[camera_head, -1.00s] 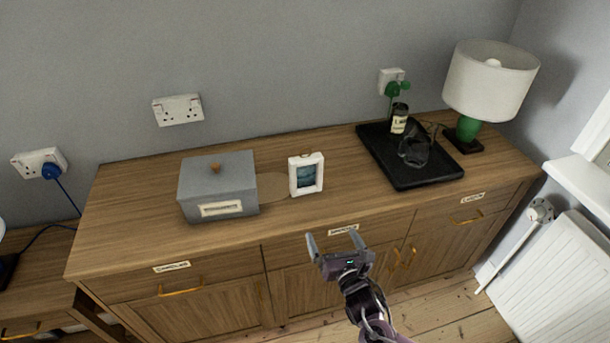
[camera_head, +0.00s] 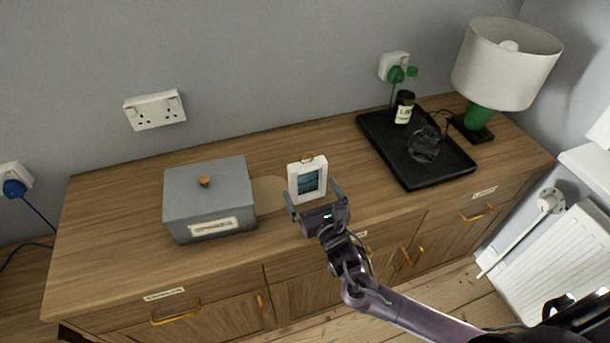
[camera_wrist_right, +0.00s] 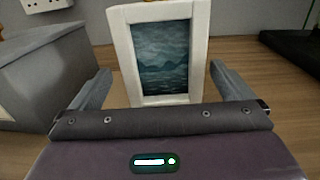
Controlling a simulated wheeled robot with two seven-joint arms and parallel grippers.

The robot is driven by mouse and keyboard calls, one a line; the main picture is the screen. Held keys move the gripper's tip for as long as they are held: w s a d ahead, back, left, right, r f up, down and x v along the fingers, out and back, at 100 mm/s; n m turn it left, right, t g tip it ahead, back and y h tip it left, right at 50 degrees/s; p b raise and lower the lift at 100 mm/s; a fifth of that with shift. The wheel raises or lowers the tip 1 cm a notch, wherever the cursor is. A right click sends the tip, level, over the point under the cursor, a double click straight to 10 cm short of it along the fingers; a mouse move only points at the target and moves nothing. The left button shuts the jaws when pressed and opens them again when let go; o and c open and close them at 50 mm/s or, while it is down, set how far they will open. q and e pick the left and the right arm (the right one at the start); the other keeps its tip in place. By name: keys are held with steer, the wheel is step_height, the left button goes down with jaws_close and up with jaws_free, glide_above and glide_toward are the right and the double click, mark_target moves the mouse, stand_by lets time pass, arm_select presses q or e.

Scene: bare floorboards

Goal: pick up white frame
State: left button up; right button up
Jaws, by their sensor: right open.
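The white frame (camera_head: 293,184) stands upright on the wooden sideboard, with a dark blue seascape picture in it. It also shows in the right wrist view (camera_wrist_right: 122,50), straight ahead between the fingers. My right gripper (camera_head: 314,194) is open just in front of the frame, one finger toward each side of it. In the right wrist view the fingers (camera_wrist_right: 158,85) stand apart with the frame's lower part between or just beyond them. I cannot tell whether they touch it. My left gripper is not in view.
A grey lidded box (camera_head: 208,195) stands left of the frame, with a flat round tan piece (camera_head: 268,193) between them. A black tray (camera_head: 388,157) with a bottle (camera_head: 404,108) and a dark glassy object lies right. A lamp (camera_head: 505,65) stands behind it. The sideboard's front left is clear.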

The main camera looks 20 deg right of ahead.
mark_target(307, 178)
steer(key=shift+w+r+p, duration=0.2)
steer(key=shift+w+r, duration=0.05)
steer(key=shift+w, duration=0.25)
steer(key=shift+w+r+p, duration=0.15)
steer(key=shift+w+r, duration=0.1)
steer(key=shift+w, duration=0.25)
steer(key=w, duration=0.3)
steer(key=shift+w+p, duration=0.3)
steer(key=shift+w, duration=0.15)
steer(key=c, duration=1)
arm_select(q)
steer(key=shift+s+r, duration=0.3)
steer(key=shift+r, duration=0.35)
arm_select(e)
steer(key=shift+c, duration=0.2)
steer(key=shift+r, duration=0.2)
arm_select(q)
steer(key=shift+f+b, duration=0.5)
arm_select(e)
step_height(307, 178, up, 20)
steer(key=shift+f, duration=0.15)
